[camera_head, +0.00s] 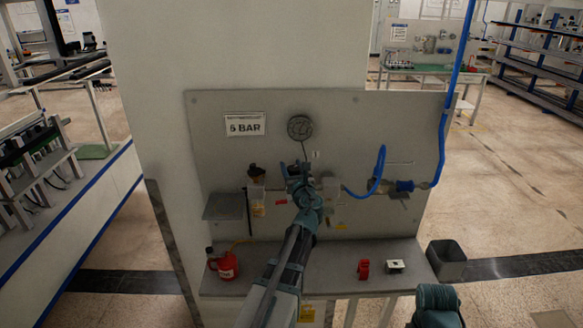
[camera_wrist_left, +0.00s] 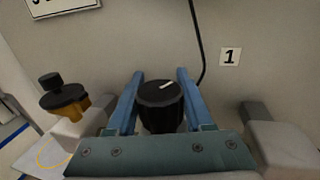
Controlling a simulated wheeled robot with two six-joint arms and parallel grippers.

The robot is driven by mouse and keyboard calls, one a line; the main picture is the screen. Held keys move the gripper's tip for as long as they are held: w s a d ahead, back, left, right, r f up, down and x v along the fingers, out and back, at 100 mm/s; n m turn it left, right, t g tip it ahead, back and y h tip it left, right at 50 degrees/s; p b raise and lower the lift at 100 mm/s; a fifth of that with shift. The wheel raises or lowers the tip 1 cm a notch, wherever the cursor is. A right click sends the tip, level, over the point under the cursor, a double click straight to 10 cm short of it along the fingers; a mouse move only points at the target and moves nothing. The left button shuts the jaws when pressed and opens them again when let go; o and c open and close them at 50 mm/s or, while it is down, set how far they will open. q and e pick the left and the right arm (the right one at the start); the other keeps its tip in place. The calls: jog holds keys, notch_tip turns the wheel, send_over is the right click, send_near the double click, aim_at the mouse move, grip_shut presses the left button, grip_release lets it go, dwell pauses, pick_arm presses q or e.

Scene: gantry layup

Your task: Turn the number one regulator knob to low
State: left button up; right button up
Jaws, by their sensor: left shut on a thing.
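The number one regulator knob (camera_wrist_left: 160,100) is black and round, with a white pointer line on its top that points right and slightly up in the left wrist view. My left gripper (camera_wrist_left: 159,88) has one blue finger on each side of it and is shut on it. A white label "1" (camera_wrist_left: 230,56) is on the panel to the right of the knob. In the head view my left gripper (camera_head: 297,172) is at the panel below the round gauge (camera_head: 300,127) and hides the knob. My right gripper is not in view.
The grey panel (camera_head: 350,120) carries a "5 BAR" sign (camera_head: 245,124), a blue hose (camera_head: 380,165) and a second unit with a dark top (camera_head: 256,172) to the left. On the shelf (camera_head: 300,256) below stand a red bottle (camera_head: 227,266), a small red part (camera_head: 363,269) and a small light block (camera_head: 396,266).

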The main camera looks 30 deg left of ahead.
pick_arm(q)
grip_shut()
jog(key=n+g+y, duration=0.1)
jog(key=g, duration=0.1)
jog(key=n+g+y, duration=0.2)
jog(key=shift+a, duration=0.2)
jog(key=n+g+y, duration=0.1)
jog(key=n+g, duration=0.1)
jog(key=g, duration=0.1)
jog(key=s+n+g+y, duration=0.1)
jog(key=n+g, duration=0.1)
jog(key=g, duration=0.1)
jog(key=shift+a+n+g, duration=0.2)
jog(key=shift+n+g, duration=0.2)
jog(key=n+g, duration=0.2)
jog(key=g, duration=0.1)
jog(key=s+n+g, duration=0.1)
jog(key=n+g, duration=0.1)
jog(key=g, duration=0.1)
jog(key=shift+s+g, duration=0.15)
jog(key=shift+g, duration=0.25)
jog(key=shift+s+d+n+g+h, duration=0.1)
jog(key=shift+s+n+g+h, duration=0.35)
jog(key=shift+n+g, duration=0.6)
jog(key=shift+s+d+n+g+h, duration=0.1)
jog(key=shift+n+g+h, duration=0.6)
jog(key=shift+g, duration=0.55)
jog(key=o, duration=1.3)
grip_release()
